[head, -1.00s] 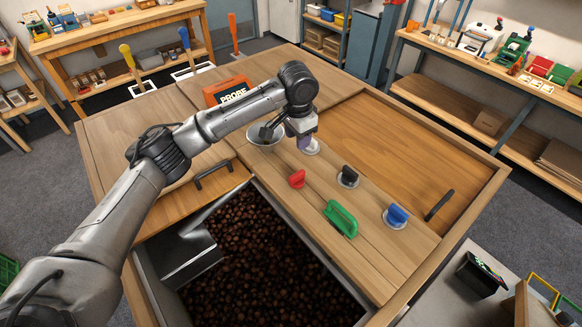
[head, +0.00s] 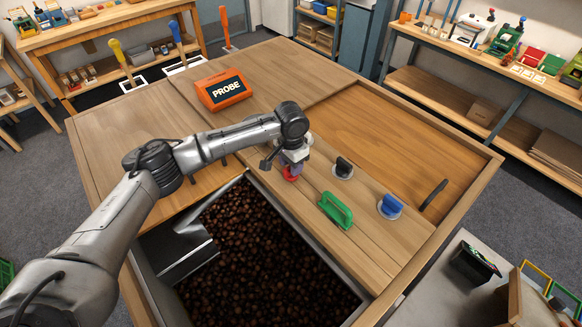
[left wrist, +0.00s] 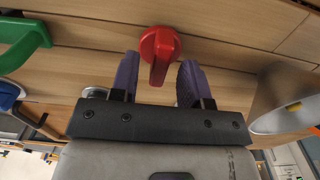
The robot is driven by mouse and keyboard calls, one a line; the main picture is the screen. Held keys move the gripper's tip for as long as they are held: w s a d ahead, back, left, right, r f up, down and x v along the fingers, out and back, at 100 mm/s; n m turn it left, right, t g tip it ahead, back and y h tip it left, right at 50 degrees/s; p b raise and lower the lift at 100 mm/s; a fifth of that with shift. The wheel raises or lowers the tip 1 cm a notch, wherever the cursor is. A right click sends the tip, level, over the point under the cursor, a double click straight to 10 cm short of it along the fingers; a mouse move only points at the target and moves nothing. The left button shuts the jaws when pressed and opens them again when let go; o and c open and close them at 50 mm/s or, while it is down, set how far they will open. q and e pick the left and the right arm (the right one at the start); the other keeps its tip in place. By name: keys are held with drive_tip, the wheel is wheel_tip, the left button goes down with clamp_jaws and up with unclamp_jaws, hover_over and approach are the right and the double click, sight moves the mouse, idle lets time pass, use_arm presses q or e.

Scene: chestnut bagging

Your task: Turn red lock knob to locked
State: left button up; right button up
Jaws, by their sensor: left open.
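The red lock knob (head: 292,172) sits on the wooden strip of the bin top, mostly hidden under my left gripper in the head view. In the left wrist view the red knob (left wrist: 160,47) shows a round base with a bar handle pointing down the picture, toward my gripper. My left gripper (left wrist: 158,80) is open, with its purple fingers on either side of the knob's bar, apart from it as far as I can tell. In the head view my left gripper (head: 292,165) points down at the knob. My right gripper is not in view.
A green handle (head: 336,210), a black knob (head: 343,168) and a blue knob (head: 390,207) stand on the same strip. The chestnut bin (head: 265,245) is open in front. A metal cup (left wrist: 284,100) is close to the gripper.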

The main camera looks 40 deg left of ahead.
use_arm(q)
drive_tip(key=shift+f, duration=0.8)
clamp_jaws()
